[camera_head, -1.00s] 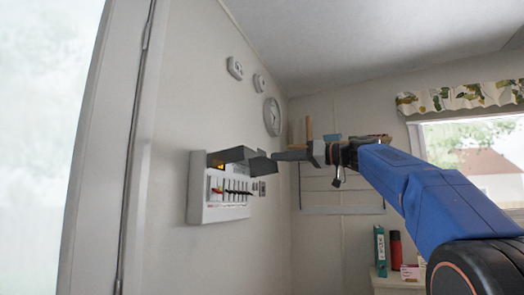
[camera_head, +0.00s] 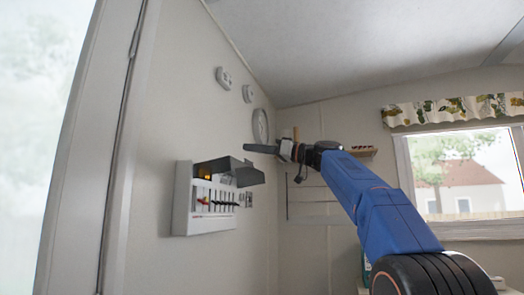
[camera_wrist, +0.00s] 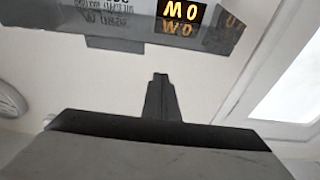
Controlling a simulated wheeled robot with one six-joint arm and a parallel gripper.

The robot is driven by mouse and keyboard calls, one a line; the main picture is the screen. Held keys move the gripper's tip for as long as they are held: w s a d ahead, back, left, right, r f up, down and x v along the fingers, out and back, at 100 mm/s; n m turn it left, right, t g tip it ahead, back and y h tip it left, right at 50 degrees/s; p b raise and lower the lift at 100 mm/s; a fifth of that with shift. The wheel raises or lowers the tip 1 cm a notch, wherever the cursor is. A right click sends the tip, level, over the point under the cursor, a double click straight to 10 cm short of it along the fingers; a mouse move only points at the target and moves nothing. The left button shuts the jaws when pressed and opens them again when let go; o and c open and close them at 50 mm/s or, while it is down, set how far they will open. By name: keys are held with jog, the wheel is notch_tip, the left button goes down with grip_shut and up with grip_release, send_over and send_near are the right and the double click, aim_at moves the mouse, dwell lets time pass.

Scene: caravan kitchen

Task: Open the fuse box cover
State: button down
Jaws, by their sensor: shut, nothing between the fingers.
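The white fuse box (camera_head: 182,212) is fixed to the wall left of centre in the head view, with a row of dark switches and a red one. Its dark grey cover (camera_head: 248,177) is swung up and sticks out from the top, leaving the switches exposed. My gripper (camera_head: 249,148) is shut and empty, just above the cover, with a small gap visible between them. In the wrist view my gripper's dark fingertips (camera_wrist: 160,82) point towards a grey surface with inverted lettering and orange characters at the top edge. I cannot tell which part of the box that is.
A round clock (camera_head: 260,126) and two small white wall units (camera_head: 223,77) are above the box. A small shelf (camera_head: 359,152) is on the far wall behind my arm. A window (camera_head: 460,175) is at right; a door frame (camera_head: 88,170) stands at left.

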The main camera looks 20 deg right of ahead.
jog(key=shift+w+a+f, duration=0.1)
jog(key=shift+a+f, duration=0.1)
jog(key=shift+f, duration=0.4)
jog(key=shift+w+a+f, duration=0.15)
jog(key=shift+f, duration=0.45)
jog(key=shift+w+a+f, duration=0.1)
jog(key=shift+a+f, duration=0.1)
jog(key=shift+f, duration=0.4)
jog(key=shift+s+d+f, duration=0.2)
jog(key=shift+d+f, duration=0.05)
jog(key=shift+f, duration=0.5)
jog(key=shift+s+d+f, duration=0.15)
jog(key=shift+d+f, duration=0.1)
jog(key=shift+f, duration=0.5)
